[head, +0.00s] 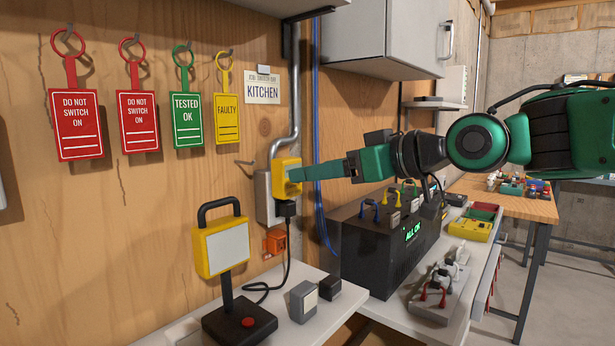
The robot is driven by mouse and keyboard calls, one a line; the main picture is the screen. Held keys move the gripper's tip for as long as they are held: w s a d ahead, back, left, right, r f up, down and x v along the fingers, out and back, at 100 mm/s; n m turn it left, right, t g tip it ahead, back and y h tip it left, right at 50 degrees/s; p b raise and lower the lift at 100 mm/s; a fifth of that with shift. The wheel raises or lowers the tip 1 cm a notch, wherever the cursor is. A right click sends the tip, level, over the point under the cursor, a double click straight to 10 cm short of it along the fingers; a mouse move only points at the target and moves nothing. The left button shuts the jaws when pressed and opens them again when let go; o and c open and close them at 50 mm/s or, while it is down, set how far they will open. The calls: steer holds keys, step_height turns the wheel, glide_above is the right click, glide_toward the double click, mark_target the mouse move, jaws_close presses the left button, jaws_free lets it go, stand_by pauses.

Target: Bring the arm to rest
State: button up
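My arm reaches in from the right of the head view. My gripper (297,174) points left, with its green fingertips at a yellow box (283,163) on the wall. The tips overlap the front of this box; I cannot tell whether they touch it. The fingers are seen side-on, so their gap does not show. Nothing held can be made out. A grey box (264,196) on the wall sits beside the yellow one, and a black plug (286,209) with a cable is just below.
Red, green and yellow tags (186,107) hang on the wooden wall. A work lamp (222,250) stands on the white bench below. A grey cabinet (398,35) hangs above. Open floor lies at right.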

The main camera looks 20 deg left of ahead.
steer(key=d+f+m+h, duration=0.3)
steer(key=d+f, duration=0.3)
steer(key=d, duration=0.6)
steer(key=d+f+m+t+h, duration=0.1)
steer(key=d+f+m+h, duration=0.45)
steer(key=d, duration=0.75)
steer(key=d+f+m+h, duration=0.2)
steer(key=d+f, duration=0.6)
steer(key=d, duration=0.4)
steer(key=s+d+f+m+g+h, duration=0.2)
steer(key=s+d+f+m, duration=0.15)
steer(key=s+d, duration=0.3)
steer(key=s+d+f+m+g+h, duration=0.1)
steer(key=s+d+f+m, duration=0.1)
steer(key=s+d+f, duration=0.5)
steer(key=s+d+f+m+g, duration=0.3)
steer(key=s+d+m, duration=0.1)
steer(key=s, duration=0.8)
steer(key=shift+s+d+g, duration=0.15)
steer(key=shift+d+g, duration=0.25)
steer(key=shift+d, duration=0.25)
